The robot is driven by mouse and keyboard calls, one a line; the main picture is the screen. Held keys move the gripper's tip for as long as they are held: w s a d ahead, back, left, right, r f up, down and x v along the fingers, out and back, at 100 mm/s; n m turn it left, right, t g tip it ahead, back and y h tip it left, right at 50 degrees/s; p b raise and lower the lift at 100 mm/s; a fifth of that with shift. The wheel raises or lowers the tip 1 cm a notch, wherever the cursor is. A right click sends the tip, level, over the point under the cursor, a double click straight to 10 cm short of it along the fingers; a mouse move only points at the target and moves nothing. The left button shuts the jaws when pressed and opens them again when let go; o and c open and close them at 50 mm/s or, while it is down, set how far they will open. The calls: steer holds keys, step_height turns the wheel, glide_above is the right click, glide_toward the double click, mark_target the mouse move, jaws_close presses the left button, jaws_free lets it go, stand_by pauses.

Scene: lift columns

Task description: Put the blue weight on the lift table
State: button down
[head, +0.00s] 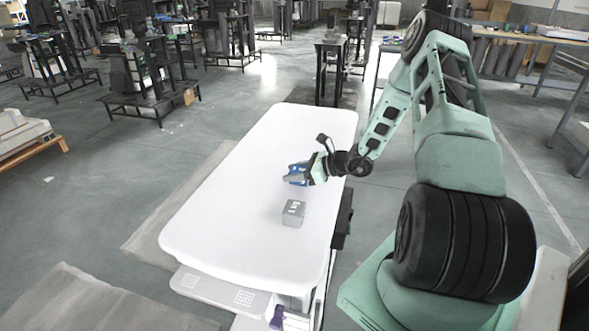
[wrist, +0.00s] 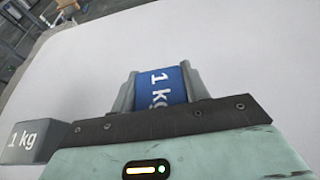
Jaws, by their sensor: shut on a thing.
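The blue weight (head: 297,175) is in the jaws of my gripper (head: 304,172), over the white lift table (head: 225,200). In the wrist view the blue weight (wrist: 163,88) shows its "1 kg" label between the two fingers of my gripper (wrist: 163,90), which are shut on it. Part of the weight is hidden behind the fingers and the gripper body. I cannot tell whether its underside touches the table top. The table top also fills much of the wrist view (wrist: 240,60).
A grey weight (head: 293,213) stands on the table, nearer the front than my gripper. It also shows at the left of the wrist view (wrist: 32,138), labelled "1 kg". The rest of the table top is clear. Dark workstations (head: 145,80) stand on the floor behind.

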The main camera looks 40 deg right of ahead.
steer(key=c, duration=0.7)
jaws_free()
steer(key=shift+f, duration=0.1)
